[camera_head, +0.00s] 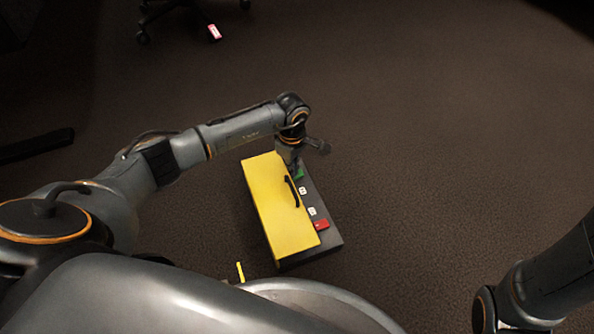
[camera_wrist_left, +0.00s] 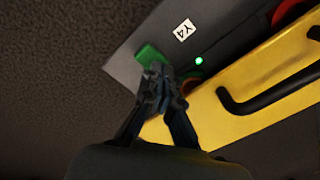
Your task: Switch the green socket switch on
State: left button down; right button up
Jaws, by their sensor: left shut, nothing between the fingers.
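The green socket switch (camera_wrist_left: 149,54) is a small green block at the end of the dark grey panel (camera_wrist_left: 120,65) in the left wrist view. It also shows in the head view (camera_head: 299,175), partly hidden by my left gripper. My left gripper (camera_wrist_left: 164,80) is shut and empty. Its fingertips are right at the green switch and overlap its lower edge in the picture; I cannot tell whether they touch it. A small green light (camera_wrist_left: 199,61) glows on the panel beside the switch. My right gripper is out of view.
A yellow cover (camera_head: 280,212) with a black handle (camera_head: 293,191) lies beside the panel's strip. A red switch (camera_head: 321,225) sits at the strip's near end, with white labels (camera_head: 312,211) between.

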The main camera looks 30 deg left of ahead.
pick_arm(q)
jog(key=shift+r+p, duration=2.25)
jog(key=shift+r, duration=0.85)
